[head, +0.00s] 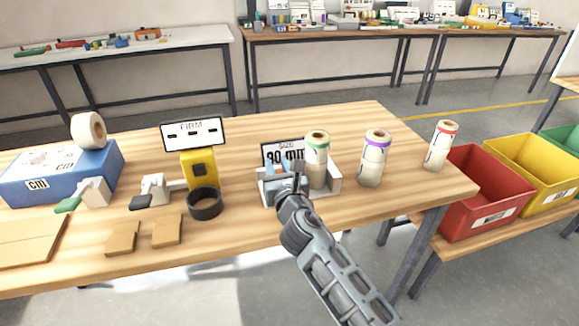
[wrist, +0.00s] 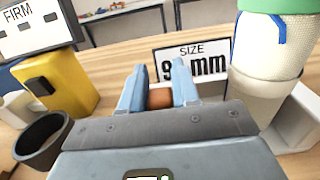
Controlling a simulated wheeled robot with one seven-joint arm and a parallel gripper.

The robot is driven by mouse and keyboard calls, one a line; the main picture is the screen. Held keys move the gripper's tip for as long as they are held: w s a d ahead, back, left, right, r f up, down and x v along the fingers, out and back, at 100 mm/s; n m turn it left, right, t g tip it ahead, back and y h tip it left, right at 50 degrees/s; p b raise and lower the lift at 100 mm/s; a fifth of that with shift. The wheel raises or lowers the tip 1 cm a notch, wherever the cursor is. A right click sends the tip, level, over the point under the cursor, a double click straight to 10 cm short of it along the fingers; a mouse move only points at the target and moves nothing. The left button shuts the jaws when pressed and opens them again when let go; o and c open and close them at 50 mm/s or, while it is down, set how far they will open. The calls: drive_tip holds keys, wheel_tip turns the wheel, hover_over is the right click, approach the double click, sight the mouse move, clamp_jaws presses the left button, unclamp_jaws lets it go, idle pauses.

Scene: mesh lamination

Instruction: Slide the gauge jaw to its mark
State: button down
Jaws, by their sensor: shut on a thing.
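The white gauge (head: 330,187) stands near the table's front, with a sign (head: 283,153) behind it reading SIZE and what looks like 90 mm. A white roll with a green top (head: 316,160) stands upright in the gauge. My gripper (head: 287,175) is at the gauge's left part, left of the roll. In the wrist view its two blue-grey fingers are shut on a small orange-brown piece (wrist: 161,98), which appears to be the gauge jaw's grip. The sign (wrist: 205,55) is partly hidden by a finger. The jaw's mark cannot be made out.
A purple-topped roll (head: 374,158) and a red-topped roll (head: 441,146) stand to the right. A yellow device (head: 198,168) with a FIRM sign (head: 194,134) and a dark ring (head: 204,203) are on the left. Red (head: 485,195) and yellow bins (head: 525,172) stand beyond the table's right end.

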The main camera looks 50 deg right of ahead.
drive_tip(key=shift+w+a, duration=0.3)
drive_tip(key=shift+a, duration=0.2)
drive_tip(key=shift+w+a, duration=0.25)
drive_tip(key=shift+a, duration=0.2)
drive_tip(key=c, duration=1.2)
unclamp_jaws()
drive_tip(key=v, duration=0.7)
drive_tip(key=shift+s+a+b, duration=0.2)
drive_tip(key=shift+s+b, duration=0.15)
drive_tip(key=shift+b, duration=0.05)
